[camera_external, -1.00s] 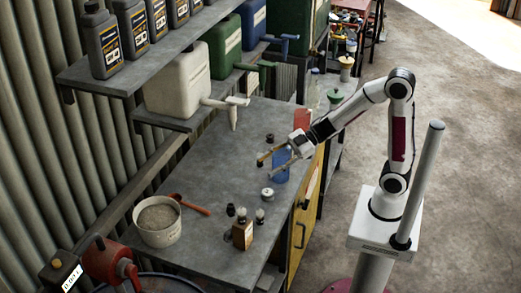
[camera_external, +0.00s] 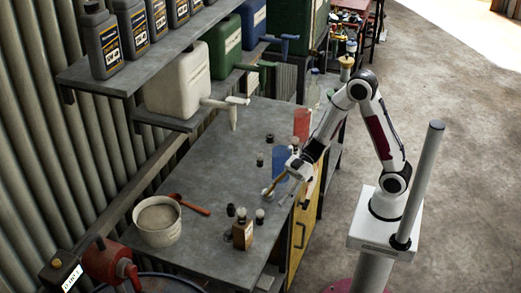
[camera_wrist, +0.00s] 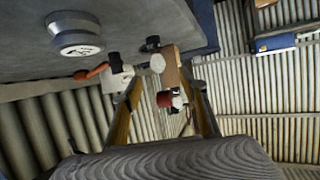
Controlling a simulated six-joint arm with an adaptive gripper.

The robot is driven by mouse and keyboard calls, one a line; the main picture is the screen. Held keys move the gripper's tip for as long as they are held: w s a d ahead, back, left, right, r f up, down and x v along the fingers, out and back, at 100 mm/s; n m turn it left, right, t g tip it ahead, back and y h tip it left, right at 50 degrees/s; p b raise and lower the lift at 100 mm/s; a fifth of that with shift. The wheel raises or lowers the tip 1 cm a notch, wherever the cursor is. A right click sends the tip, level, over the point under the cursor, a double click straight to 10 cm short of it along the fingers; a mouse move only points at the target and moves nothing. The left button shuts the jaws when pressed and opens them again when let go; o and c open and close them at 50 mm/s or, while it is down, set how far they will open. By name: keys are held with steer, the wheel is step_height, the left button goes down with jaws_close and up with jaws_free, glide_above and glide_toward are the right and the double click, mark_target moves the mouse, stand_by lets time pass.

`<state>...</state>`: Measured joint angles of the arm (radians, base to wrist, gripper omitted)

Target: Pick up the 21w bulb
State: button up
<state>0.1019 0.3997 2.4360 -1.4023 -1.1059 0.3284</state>
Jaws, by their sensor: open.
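Small bulbs stand at the bench's near end. A pale-topped bulb with a dark base (camera_external: 260,215) is right of a brown block (camera_external: 242,235); another pale-topped piece (camera_external: 241,212) is at the block's top. The pale round top also shows in the wrist view (camera_wrist: 157,63), beside the brown block (camera_wrist: 172,72). I cannot read which is the 21w bulb. My gripper (camera_external: 277,196) is open and empty, tilted down over the bench, apart from these bulbs and beyond them. In the wrist view its fingers (camera_wrist: 165,88) are spread on either side of the block.
A silver round tin (camera_external: 266,193) is by my fingers, also in the wrist view (camera_wrist: 78,35). A white bucket (camera_external: 157,232) and red-handled tool (camera_external: 190,205) lie left. Blue (camera_external: 279,165) and red (camera_external: 301,124) panels stand behind. Open bench (camera_external: 190,165) lies left of my gripper.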

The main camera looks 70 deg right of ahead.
mark_target(260, 216)
steer(key=shift+a, duration=0.15)
steer(key=shift+x, duration=1.2)
steer(key=shift+f, duration=0.1)
steer(key=shift+w+x, duration=0.2)
steer(key=shift+x, duration=2.4)
steer(key=shift+d, duration=0.2)
steer(key=c, duration=1.2)
